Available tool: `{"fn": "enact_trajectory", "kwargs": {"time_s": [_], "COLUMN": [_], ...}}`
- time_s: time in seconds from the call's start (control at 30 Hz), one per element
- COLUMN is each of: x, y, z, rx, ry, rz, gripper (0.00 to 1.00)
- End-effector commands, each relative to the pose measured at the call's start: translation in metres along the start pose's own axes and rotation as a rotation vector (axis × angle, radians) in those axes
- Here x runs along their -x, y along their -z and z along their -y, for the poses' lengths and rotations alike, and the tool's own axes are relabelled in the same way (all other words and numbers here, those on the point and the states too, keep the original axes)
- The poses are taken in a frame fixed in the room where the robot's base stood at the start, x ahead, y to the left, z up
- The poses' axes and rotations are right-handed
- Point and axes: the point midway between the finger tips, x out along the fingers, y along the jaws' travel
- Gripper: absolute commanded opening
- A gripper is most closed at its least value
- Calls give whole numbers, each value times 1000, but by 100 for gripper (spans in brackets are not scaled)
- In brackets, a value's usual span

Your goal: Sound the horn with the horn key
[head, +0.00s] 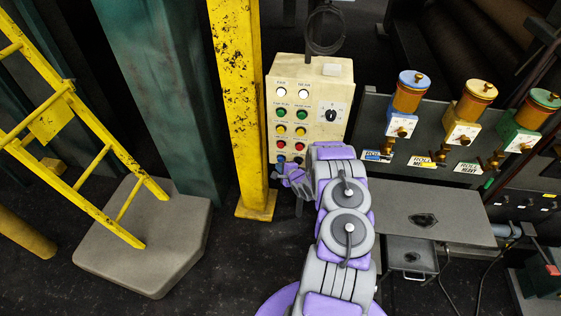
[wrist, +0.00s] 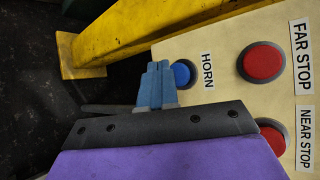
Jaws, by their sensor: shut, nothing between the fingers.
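The control box (head: 345,82) is a cream panel with rows of coloured buttons. The horn key is a round blue button (wrist: 183,74) in a dark ring, with the label HORN beside it in the wrist view. It also shows at the panel's bottom left in the head view (head: 281,158). My gripper (wrist: 158,68) has its blue fingers closed together, with nothing between them. In the wrist view its fingertips are just left of the blue button, overlapping the ring's edge. I cannot tell whether they touch the panel. In the head view my gripper (head: 292,174) is at the panel's lower edge.
Red buttons labelled FAR STOP (wrist: 264,62) and NEAR STOP (wrist: 271,138) sit close to the horn key. A yellow post (head: 238,110) stands just left of the box. Oilers with valves (head: 463,112) and a grey table (head: 415,211) are at the right.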

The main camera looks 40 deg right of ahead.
Motion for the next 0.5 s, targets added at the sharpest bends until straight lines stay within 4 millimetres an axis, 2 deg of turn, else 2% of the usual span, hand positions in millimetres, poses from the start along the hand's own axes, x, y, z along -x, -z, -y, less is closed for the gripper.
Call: {"fn": "enact_trajectory", "kwargs": {"time_s": [0.23,0.5], "x": [-4,-4], "y": [2,3], "z": [8,6], "rx": [1,1], "ry": [4,2], "rz": [1,0], "gripper": [0,0]}}
